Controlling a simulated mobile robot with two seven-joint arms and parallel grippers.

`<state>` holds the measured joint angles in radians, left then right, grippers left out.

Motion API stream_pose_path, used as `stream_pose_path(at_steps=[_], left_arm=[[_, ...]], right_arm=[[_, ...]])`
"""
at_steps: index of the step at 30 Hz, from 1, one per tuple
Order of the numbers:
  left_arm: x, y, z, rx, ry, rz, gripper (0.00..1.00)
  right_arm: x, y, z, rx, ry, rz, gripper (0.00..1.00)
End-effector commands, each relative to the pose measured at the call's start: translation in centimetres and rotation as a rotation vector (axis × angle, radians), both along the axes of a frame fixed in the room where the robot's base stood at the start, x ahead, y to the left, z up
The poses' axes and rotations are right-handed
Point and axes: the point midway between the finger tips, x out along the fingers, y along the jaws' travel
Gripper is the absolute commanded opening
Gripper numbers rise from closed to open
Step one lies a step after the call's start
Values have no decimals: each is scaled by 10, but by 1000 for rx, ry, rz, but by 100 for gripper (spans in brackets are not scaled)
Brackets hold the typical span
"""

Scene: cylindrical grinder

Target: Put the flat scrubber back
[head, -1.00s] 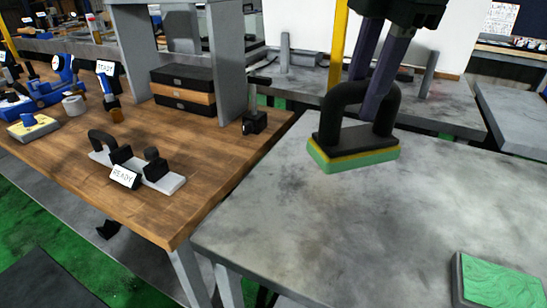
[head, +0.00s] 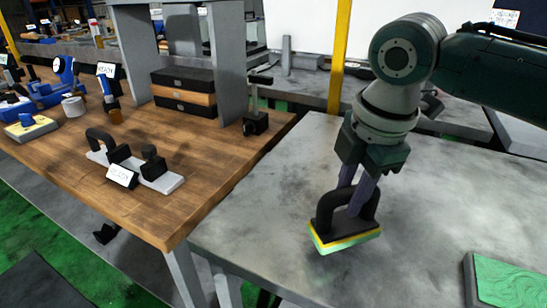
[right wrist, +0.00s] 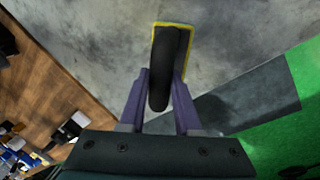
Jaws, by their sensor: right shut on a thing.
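The flat scrubber (head: 346,242) has a black arched handle on a block with yellow and green layers. My right gripper (head: 358,192) is shut on its handle. It holds the scrubber, slightly tilted, over the front left part of the grey table; I cannot tell if the pad touches the top. In the right wrist view, the two purple fingers (right wrist: 160,92) stand on either side of the black handle (right wrist: 170,55), and a yellow edge shows beyond it. My left gripper is not in view.
A white base (head: 165,184) with black holders and a READY card (head: 122,176) stands on the wooden bench (head: 190,140), left of the grey table (head: 280,180). A green-topped tray (head: 510,283) lies at the grey table's front right.

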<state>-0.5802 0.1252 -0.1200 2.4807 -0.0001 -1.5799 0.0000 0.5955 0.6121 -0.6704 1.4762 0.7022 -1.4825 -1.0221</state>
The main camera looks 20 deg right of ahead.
Motion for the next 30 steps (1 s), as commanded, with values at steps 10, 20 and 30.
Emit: stream_pose_path(at_steps=[10,20,30], left_arm=[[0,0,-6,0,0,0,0],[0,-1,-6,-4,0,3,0],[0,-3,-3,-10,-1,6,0]], right_arm=[[0,0,-29,0,0,1,0],[-1,0,-29,-1,2,0,61],[-1,0,-22,-1,1,-1,62]])
